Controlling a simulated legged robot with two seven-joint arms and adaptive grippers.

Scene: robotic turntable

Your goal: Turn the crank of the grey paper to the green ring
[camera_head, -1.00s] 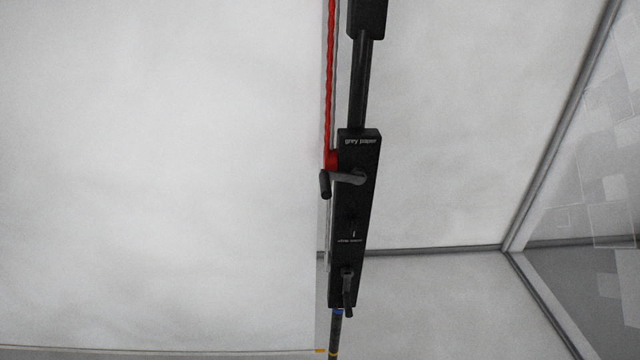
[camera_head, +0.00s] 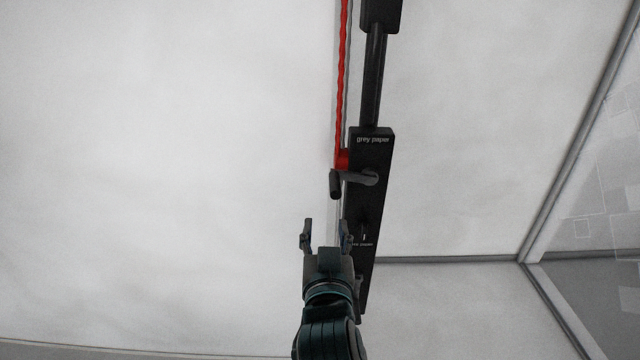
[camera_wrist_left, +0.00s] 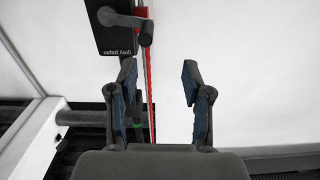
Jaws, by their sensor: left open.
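The grey paper crank (camera_head: 357,178) is a grey arm with a dark handle (camera_head: 335,184) pointing left, on a black upright housing (camera_head: 372,150) labelled "grey paper". In the left wrist view the crank (camera_wrist_left: 120,19) and its handle (camera_wrist_left: 146,33) are at the upper left, beyond the fingers. My left gripper (camera_head: 325,232) is open and empty, below the handle in the head view and apart from it. It also shows in the left wrist view (camera_wrist_left: 160,82). A small green spot (camera_wrist_left: 140,124) shows beside the left finger; I cannot tell if it is the green ring. My right gripper is not in view.
A red beaded chain (camera_head: 342,80) runs up from the crank. A lower crank on the housing is mostly hidden behind my left gripper. A large white paper sheet (camera_head: 160,160) fills the left. Grey frame bars (camera_head: 580,140) stand at right.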

